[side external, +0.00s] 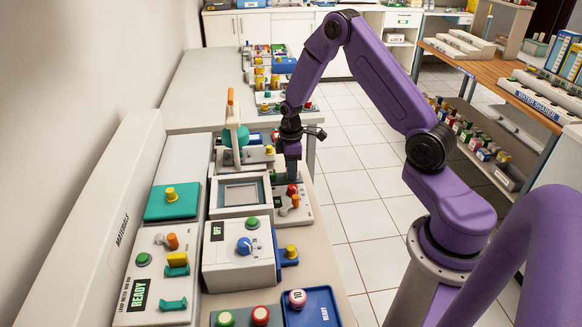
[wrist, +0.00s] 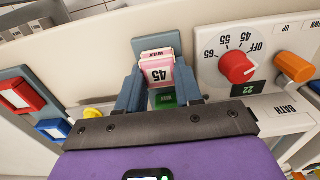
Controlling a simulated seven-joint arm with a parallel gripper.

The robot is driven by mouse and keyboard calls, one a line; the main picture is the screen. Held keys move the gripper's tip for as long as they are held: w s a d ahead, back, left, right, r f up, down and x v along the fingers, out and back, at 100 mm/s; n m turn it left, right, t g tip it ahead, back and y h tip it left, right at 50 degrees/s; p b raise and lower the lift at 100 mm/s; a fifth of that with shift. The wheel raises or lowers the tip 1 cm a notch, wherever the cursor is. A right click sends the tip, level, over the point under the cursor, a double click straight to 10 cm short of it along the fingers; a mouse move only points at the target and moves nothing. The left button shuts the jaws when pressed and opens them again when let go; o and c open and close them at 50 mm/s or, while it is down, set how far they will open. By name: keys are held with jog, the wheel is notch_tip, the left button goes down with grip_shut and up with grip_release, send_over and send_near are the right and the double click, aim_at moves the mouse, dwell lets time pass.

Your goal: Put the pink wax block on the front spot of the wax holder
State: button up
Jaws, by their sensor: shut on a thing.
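The pink wax block (wrist: 159,73), marked 45 and WAX, sits between the two fingers of my gripper (wrist: 160,88) in the wrist view. The fingers are shut on its sides. A grey-blue plate (wrist: 158,44), apparently part of the wax holder, shows just behind the block. A green piece (wrist: 164,98) shows below the block, between the fingers. I cannot tell whether the block touches the holder, and the front spot is not clearly visible. In the side external view my gripper (side external: 291,170) points down near the bench's right edge; the block cannot be made out there.
A white bath panel with a red knob (wrist: 236,67) and an orange lever (wrist: 293,67) stands close to the right of my gripper in the wrist view. A white framed tray (side external: 241,194) stands nearby on the bench.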

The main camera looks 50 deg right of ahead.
jog(key=shift+f, duration=0.1)
dwell(0.3)
jog(key=o, duration=1.1)
